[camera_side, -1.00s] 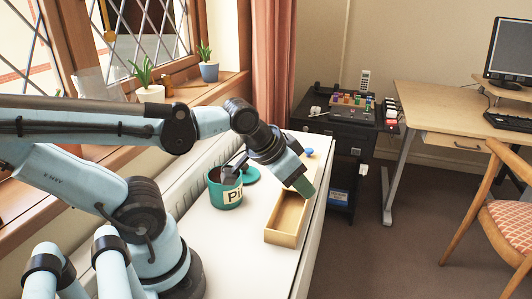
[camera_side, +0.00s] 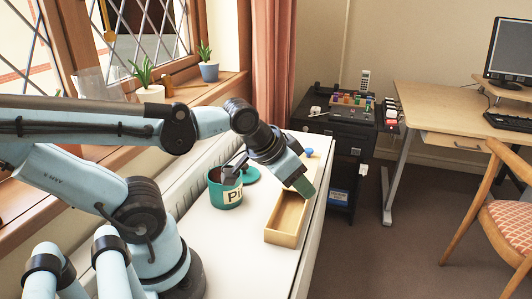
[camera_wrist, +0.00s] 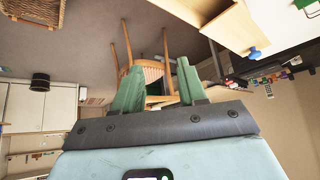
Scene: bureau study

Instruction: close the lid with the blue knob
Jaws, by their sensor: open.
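A long wooden box (camera_side: 270,237) stands on the white surface in the side view, its near part open and empty. A blue knob (camera_side: 309,152) shows beyond its far end. In the wrist view the knob (camera_wrist: 255,52) sits at the end of a pale wooden piece (camera_wrist: 228,28); how far the lid is out I cannot tell. My gripper (camera_side: 303,187) is over the far part of the box and hides much of the lid in the side view. In the wrist view my gripper (camera_wrist: 158,82) has its green fingers apart with nothing between them.
A green pot (camera_side: 226,190) with a label stands left of the box, with a round green lid (camera_side: 250,175) beside it. The white surface (camera_side: 235,255) is clear in front. Its right edge runs close along the box. A black cabinet (camera_side: 335,133) stands beyond.

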